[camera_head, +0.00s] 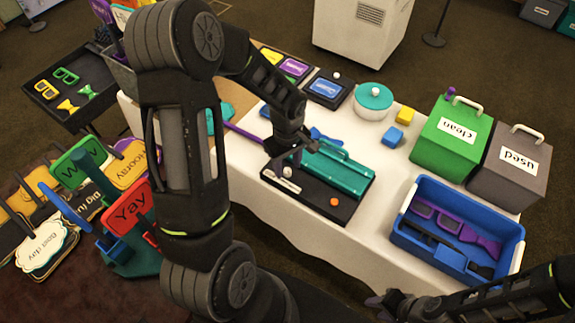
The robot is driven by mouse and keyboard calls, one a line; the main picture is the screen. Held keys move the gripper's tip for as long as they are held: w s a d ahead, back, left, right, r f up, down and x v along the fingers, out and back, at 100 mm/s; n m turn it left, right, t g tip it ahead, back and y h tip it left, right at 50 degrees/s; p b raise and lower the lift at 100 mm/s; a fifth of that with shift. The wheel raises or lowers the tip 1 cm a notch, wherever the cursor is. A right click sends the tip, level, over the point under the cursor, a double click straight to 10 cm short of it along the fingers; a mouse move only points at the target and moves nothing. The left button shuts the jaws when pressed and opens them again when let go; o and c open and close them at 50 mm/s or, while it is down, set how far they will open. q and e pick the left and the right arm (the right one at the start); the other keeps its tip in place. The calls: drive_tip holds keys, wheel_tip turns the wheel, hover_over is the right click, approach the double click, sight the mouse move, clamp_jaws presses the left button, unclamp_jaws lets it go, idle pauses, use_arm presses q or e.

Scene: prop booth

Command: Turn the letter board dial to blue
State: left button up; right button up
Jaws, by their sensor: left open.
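A black board (318,207) lies on the white-covered table, with a long teal piece (333,168) along its back. On its front part are a small white knob-like piece (288,172) at the left and an orange round piece (334,201) nearer the right. I cannot tell which of these is the dial, nor what colour it points to. My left gripper (284,158) is open, pointing down at the board's left end, close to the white piece; contact is unclear. My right gripper (384,303) is low at the table's front, apart from the board; its jaw state is unclear.
A blue crate (411,238) with purple and dark props stands at the right. Behind it are a green "clean" box (440,150) and a grey "used" box (500,182). A teal-lidded pot (374,100) stands at the back. Word signs (130,207) crowd the left.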

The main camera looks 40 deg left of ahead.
use_arm(q)
drive_tip(key=shift+f, duration=0.65)
clamp_jaws()
